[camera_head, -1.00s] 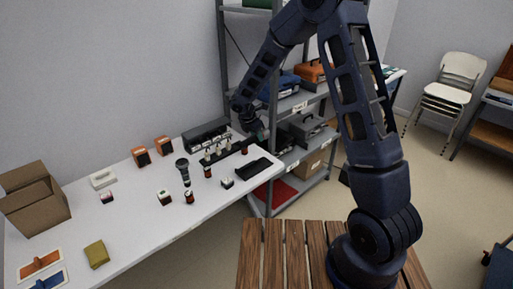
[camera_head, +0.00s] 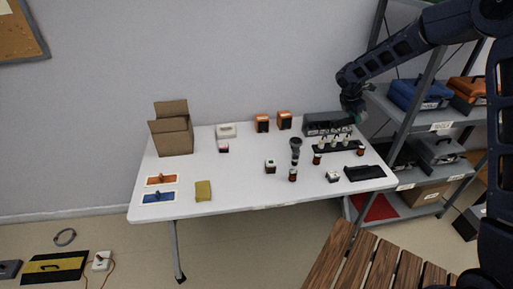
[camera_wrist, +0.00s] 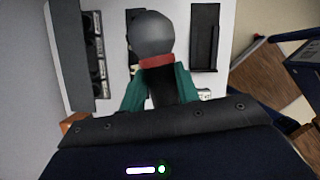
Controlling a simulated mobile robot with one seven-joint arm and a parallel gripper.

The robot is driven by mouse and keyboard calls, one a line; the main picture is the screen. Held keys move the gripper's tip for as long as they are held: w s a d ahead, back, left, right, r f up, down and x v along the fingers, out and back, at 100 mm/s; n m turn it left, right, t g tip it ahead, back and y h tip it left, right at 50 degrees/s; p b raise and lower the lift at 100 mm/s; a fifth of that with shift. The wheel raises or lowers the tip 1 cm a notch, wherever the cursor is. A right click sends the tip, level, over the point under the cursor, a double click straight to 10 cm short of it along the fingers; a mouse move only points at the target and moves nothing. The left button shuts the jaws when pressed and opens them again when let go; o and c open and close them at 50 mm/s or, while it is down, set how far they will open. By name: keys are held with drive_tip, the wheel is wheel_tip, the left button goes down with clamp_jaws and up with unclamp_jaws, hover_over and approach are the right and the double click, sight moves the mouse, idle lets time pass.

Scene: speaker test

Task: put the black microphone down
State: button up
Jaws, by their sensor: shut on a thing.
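My gripper (camera_head: 356,117) is above the far right end of the white table (camera_head: 238,185). In the wrist view its green fingers (camera_wrist: 160,88) are shut on the black microphone (camera_wrist: 166,90). The microphone has a round grey head (camera_wrist: 152,33) and a red ring below it. The head points away from the wrist camera, and the fingers and wrist housing hide the lower handle. In the head view the held microphone is too small to make out.
A dark flared-head object (camera_head: 295,150) stands mid-table. A black rack with small pale-topped items (camera_head: 337,147), a black tray (camera_head: 364,173) and a dark organizer (camera_head: 322,124) crowd the right end. A cardboard box (camera_head: 172,138) stands left. The table's front middle is clear.

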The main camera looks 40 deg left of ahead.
drive_tip(key=s+a+n+y, duration=0.15)
drive_tip(key=s+a, duration=0.35)
drive_tip(key=a, duration=0.8)
drive_tip(key=s+a+n, duration=0.3)
drive_tip(key=s+a, duration=0.2)
drive_tip(key=a, duration=0.9)
drive_tip(key=s+a+n+y, duration=0.15)
drive_tip(key=s+a, duration=0.35)
drive_tip(key=a, duration=0.8)
drive_tip(key=shift+n+t, duration=0.4)
drive_tip(key=f, duration=2)
drive_tip(key=shift+s+a+f, duration=0.1)
drive_tip(key=shift+s+f, duration=0.1)
drive_tip(key=shift+f, duration=0.2)
drive_tip(key=shift+f, duration=0.15)
drive_tip(key=o, duration=1.1)
drive_tip(key=v, duration=1.2)
drive_tip(key=shift+a+r, duration=0.15)
drive_tip(key=shift+r, duration=0.1)
